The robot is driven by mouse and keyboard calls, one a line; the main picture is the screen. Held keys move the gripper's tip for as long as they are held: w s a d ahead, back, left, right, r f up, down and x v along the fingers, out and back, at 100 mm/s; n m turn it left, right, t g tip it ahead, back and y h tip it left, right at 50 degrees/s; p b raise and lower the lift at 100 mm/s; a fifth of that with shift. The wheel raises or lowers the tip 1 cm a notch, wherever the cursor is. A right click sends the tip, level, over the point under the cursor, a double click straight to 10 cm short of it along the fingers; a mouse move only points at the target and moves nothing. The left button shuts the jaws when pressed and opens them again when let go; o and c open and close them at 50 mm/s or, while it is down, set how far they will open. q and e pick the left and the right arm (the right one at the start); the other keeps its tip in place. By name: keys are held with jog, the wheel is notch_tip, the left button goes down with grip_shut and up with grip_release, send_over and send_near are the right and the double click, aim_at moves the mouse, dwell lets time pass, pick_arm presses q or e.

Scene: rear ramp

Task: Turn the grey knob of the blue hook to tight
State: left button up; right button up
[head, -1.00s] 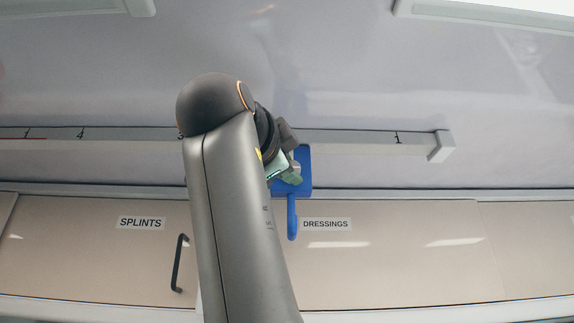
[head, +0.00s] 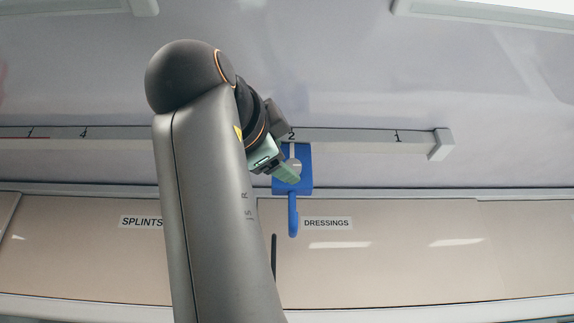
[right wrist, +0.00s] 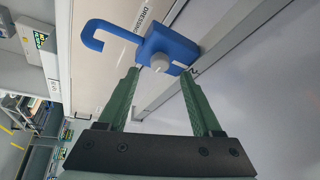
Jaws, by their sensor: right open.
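The blue hook (head: 306,183) hangs on the grey rail at the number 2, its curved arm pointing down. It also shows in the right wrist view (right wrist: 152,42). The round grey knob (right wrist: 160,62) is on the block's front face, beside a pale line on the block; in the head view the knob (head: 296,163) is partly hidden by a finger. My right gripper (right wrist: 159,76) is open, its green fingertips to either side of the knob's line and a little short of it, holding nothing. It also shows in the head view (head: 285,173). My left gripper is not in view.
The numbered rail (head: 360,137) runs along the wall, with an end block (head: 440,145) at the right. Below are beige cabinet doors labelled SPLINTS (head: 141,222) and DRESSINGS (head: 327,223). A dark handle (head: 274,258) shows beside my arm. The wall right of the hook is clear.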

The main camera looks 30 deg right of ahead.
jog(key=shift+v, duration=1.75)
